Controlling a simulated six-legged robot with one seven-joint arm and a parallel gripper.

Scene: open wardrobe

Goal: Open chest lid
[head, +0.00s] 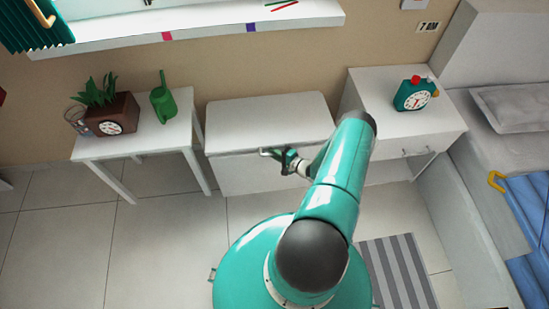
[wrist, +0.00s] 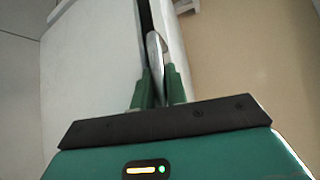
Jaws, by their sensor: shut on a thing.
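The white chest (head: 250,178) stands against the wall between two white tables, its flat lid (head: 265,115) down or nearly so in the head view. My gripper (head: 283,156) is at the upper front edge of the chest. In the wrist view my gripper (wrist: 157,85) has its green fingers close together on a grey, rounded handle (wrist: 154,52). In the wrist view a dark gap runs beside the handle, between the chest's broad pale panel (wrist: 95,60) and a narrower white strip. My arm hides the chest's right front part.
A windowsill (head: 200,32) overhangs behind. A striped rug (head: 395,270) lies in front.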

